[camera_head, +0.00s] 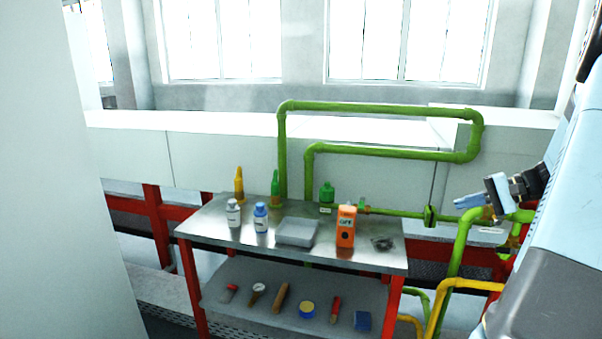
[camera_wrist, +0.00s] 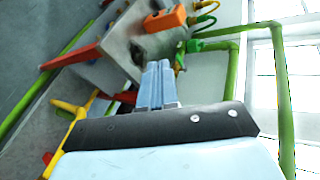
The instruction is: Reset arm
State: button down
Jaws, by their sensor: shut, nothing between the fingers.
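My gripper (camera_head: 471,201) is at the right in the head view, raised to the right of the metal table (camera_head: 270,243) and in front of the green pipes. In the wrist view my gripper (camera_wrist: 157,66) shows two light blue fingers side by side, closed together with nothing between them. Part of my arm fills the right edge of the head view.
The table holds a white bottle (camera_head: 233,213), a blue-capped bottle (camera_head: 261,218), a grey tray (camera_head: 296,232) and an orange device (camera_head: 346,227). Several tools lie on its lower shelf. Green pipes (camera_head: 380,107) and yellow pipes (camera_head: 470,285) run close to my arm.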

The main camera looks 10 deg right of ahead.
jog(key=s+a+r+n+g+h, duration=0.2)
jog(key=s+a, duration=0.1)
jog(key=a, duration=0.6)
jog(key=s+a+r+n+g+h, duration=0.2)
jog(key=s+a+g+h, duration=0.1)
jog(key=a, duration=0.7)
jog(key=s+a+r+n+t+h, duration=0.1)
jog(key=s+a+r+n+h, duration=0.1)
jog(key=s+a, duration=0.2)
jog(key=s+a+r+n+t+h, duration=0.2)
jog(key=s+a, duration=0.3)
jog(key=s, duration=0.5)
jog(key=shift+n+t+h, duration=0.3)
jog(key=shift+n+h, duration=0.3)
jog(key=shift+n, duration=0.1)
